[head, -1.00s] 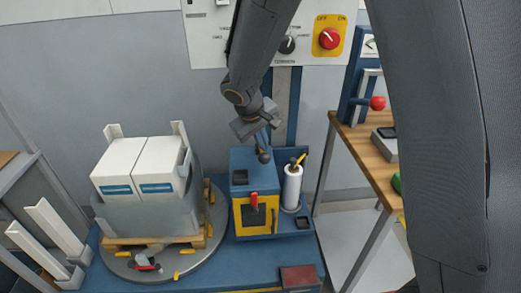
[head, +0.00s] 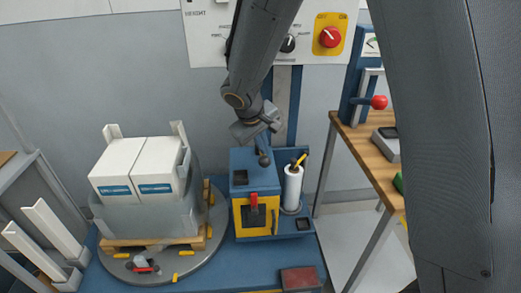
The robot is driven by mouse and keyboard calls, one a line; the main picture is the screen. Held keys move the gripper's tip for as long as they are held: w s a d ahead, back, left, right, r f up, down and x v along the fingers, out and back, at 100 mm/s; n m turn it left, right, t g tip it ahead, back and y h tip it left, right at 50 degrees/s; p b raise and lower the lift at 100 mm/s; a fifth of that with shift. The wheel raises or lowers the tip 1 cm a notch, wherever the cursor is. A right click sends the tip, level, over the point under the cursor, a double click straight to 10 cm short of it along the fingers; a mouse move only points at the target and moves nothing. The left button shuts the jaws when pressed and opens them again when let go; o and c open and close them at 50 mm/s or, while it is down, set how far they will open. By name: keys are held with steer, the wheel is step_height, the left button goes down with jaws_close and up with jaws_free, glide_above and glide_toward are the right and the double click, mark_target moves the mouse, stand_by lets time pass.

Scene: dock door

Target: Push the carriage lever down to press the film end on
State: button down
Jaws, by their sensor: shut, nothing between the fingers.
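The blue film carriage (head: 240,162) with a yellow front frame stands right of the pallet. A short lever with a dark ball knob (head: 264,160) rises at its upper right side. A red handle (head: 254,199) sits on the yellow front; I cannot tell for certain which of the two is the carriage lever. The white film roll (head: 292,187) stands upright on the carriage's right side. My gripper (head: 262,143) is shut and empty, just above the dark knob; I cannot tell whether it touches. The film end cannot be made out.
Wrapped white boxes (head: 138,170) stand on a wooden pallet on the round turntable (head: 165,272) at left. A wall panel with a red switch (head: 330,37) is behind. A wooden bench (head: 365,150) with a red-knobbed press (head: 379,102) stands at right. A dark red block (head: 300,278) lies in front.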

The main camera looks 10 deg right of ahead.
steer(key=shift+s+f+b, duration=0.3)
steer(key=shift+f+b, duration=0.3)
stand_by(0.7)
stand_by(0.6)
steer(key=shift+w+r+p, duration=0.35)
steer(key=shift+r+p, duration=0.3)
steer(key=shift+r, duration=0.1)
steer(key=shift+w+r+p, duration=0.3)
steer(key=shift+r+p, duration=0.3)
steer(key=shift+r, duration=0.15)
steer(key=shift+w+r+p, duration=0.35)
steer(key=shift+r+p, duration=0.3)
steer(key=shift+r, duration=0.1)
steer(key=shift+r, duration=0.1)
steer(key=r+p, duration=0.1)
steer(key=w+r+p, duration=0.1)
steer(key=r, duration=0.1)
steer(key=w+r+p, duration=0.1)
steer(key=shift+r+p, duration=0.2)
steer(key=shift+p, duration=0.15)
